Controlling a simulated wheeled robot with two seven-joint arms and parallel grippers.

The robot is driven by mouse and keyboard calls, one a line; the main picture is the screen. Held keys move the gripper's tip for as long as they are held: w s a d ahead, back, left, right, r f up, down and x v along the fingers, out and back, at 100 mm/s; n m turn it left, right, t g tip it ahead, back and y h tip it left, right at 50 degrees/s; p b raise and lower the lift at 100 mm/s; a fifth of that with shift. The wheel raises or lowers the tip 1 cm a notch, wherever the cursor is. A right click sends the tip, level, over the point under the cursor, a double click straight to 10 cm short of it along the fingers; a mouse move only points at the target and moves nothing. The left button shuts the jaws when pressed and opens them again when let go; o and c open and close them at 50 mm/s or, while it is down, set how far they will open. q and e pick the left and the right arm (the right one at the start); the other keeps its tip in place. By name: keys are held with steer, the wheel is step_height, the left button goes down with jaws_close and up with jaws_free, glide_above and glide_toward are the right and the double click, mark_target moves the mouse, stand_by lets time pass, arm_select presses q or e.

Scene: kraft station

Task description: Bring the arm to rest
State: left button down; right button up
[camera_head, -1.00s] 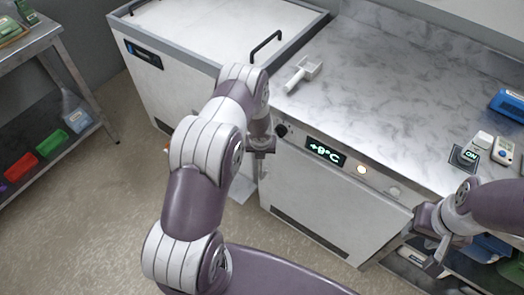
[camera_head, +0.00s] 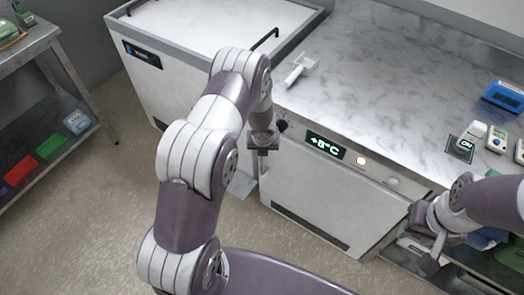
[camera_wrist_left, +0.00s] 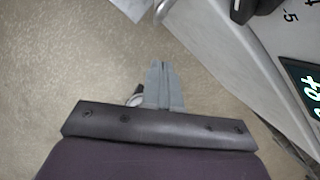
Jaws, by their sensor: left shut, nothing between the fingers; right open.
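My left arm comes in from the lower left in the head view and bends down in front of the cabinet. My left gripper (camera_head: 259,160) hangs pointing down beside the cabinet's left front corner. The left wrist view shows its two grey fingers (camera_wrist_left: 164,85) together with nothing between them, over the floor. My right gripper (camera_head: 428,240) is at the lower right, in front of the cabinet's open lower right part. It is open, and I see nothing between its fingers.
The cabinet (camera_head: 310,190) has a lit display (camera_head: 325,145) reading +8°C. A white-lidded chest (camera_head: 215,25) stands to its left. On the marble-look top (camera_head: 385,80) lie a white scoop-like item (camera_head: 298,70), a blue box (camera_head: 504,97) and small devices. A shelf rack (camera_head: 65,75) stands far left.

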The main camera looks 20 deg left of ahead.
arm_select(q)
steer(key=s+d+r+n+g, duration=0.1)
steer(key=s+d+r+n, duration=0.2)
steer(key=s+r+n, duration=0.7)
steer(key=s+d+r+n+h, duration=0.1)
steer(key=s+d+r+n, duration=0.2)
steer(key=s+r+n, duration=0.8)
steer(key=r+n, duration=0.2)
steer(key=n, duration=0.8)
steer(key=shift+g+p, duration=0.35)
steer(key=shift+g, duration=0.05)
arm_select(e)
steer(key=shift+s+r, duration=0.2)
steer(key=shift+r, duration=0.4)
arm_select(q)
steer(key=shift+s+d, duration=0.1)
steer(key=shift+s, duration=0.1)
arm_select(e)
steer(key=shift+s, duration=0.1)
